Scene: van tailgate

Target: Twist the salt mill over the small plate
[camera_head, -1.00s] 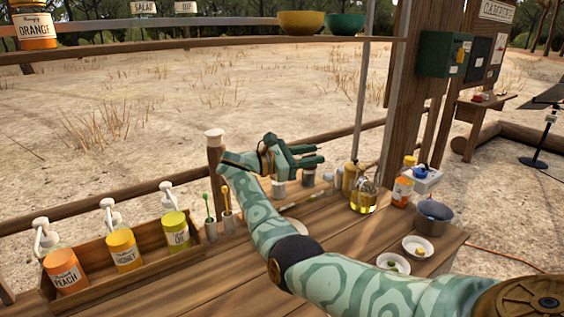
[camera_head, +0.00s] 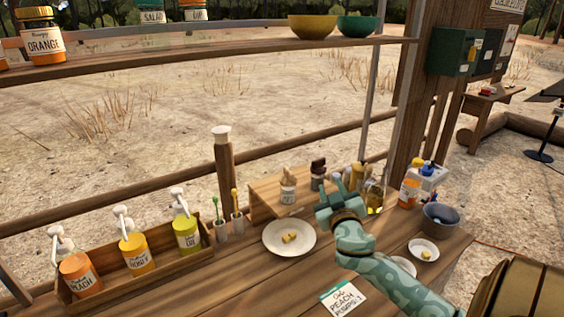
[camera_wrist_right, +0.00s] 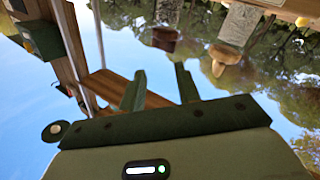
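Two mills stand on a low wooden riser. One has a pale wooden top (camera_head: 287,185) and a label too small to read; the other has a dark top (camera_head: 318,172). I cannot tell from the labels which holds salt. A white plate (camera_head: 272,240) with yellow pieces lies in front of them. A smaller plate (camera_head: 423,243) lies at the right. My right gripper (camera_head: 338,192) is just right of the mills, apart from them. In the wrist view its fingers (camera_wrist_right: 158,78) are spread and empty, with the dark-topped (camera_wrist_right: 166,38) and pale-topped (camera_wrist_right: 224,62) mills beyond. My left gripper is out of view.
A wooden rack of pump bottles (camera_head: 137,255) stands at the left. Oil (camera_head: 374,197), an orange-labelled bottle (camera_head: 409,188) and a grey bowl (camera_head: 440,216) stand at the right. A peach card (camera_head: 343,299) lies in front. A shelf (camera_head: 200,55) runs above.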

